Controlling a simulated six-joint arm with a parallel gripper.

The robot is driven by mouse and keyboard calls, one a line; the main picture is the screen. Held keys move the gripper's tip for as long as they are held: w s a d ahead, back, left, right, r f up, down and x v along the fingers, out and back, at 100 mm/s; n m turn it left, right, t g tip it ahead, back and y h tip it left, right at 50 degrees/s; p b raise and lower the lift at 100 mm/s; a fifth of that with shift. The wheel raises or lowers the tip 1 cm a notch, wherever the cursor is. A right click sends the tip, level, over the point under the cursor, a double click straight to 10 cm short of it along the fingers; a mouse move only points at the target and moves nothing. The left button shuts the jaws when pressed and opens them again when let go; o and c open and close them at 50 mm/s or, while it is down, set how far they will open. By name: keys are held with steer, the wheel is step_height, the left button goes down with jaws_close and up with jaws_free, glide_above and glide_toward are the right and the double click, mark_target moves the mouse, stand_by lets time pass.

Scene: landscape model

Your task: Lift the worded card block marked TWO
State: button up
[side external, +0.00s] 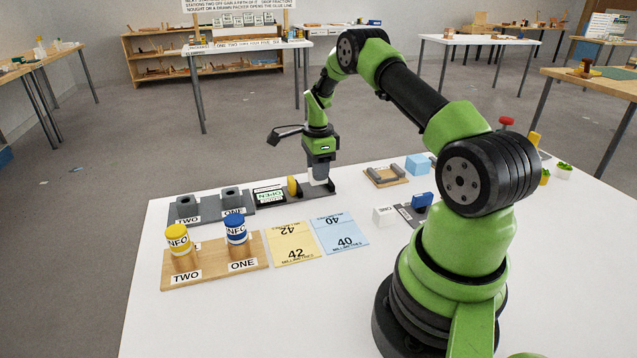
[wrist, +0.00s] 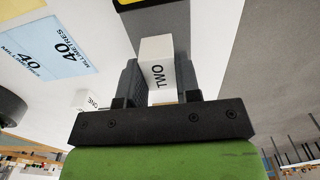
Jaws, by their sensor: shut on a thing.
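The white card block marked TWO (wrist: 155,62) is between the two dark fingers of my gripper (wrist: 158,82) in the wrist view, its word facing the camera. My gripper is shut on it. In the side external view my gripper (side external: 320,172) points down over the right end of a long dark tray (side external: 318,192). The block shows there as a small white piece (side external: 320,181) under the fingers. I cannot tell whether its bottom touches the tray. A second white block, marked ONE (side external: 384,216), stands to the right beside a blue block (side external: 422,200).
The dark tray also bears a yellow piece (side external: 293,187), an OPEN sign (side external: 269,195) and two grey holders. In front are a wooden board (side external: 215,267) with yellow and blue jars, and cards 42 (side external: 291,243) and 40 (side external: 340,233). The white table's front is clear.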

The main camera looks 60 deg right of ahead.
steer(key=shift+r, duration=1.8)
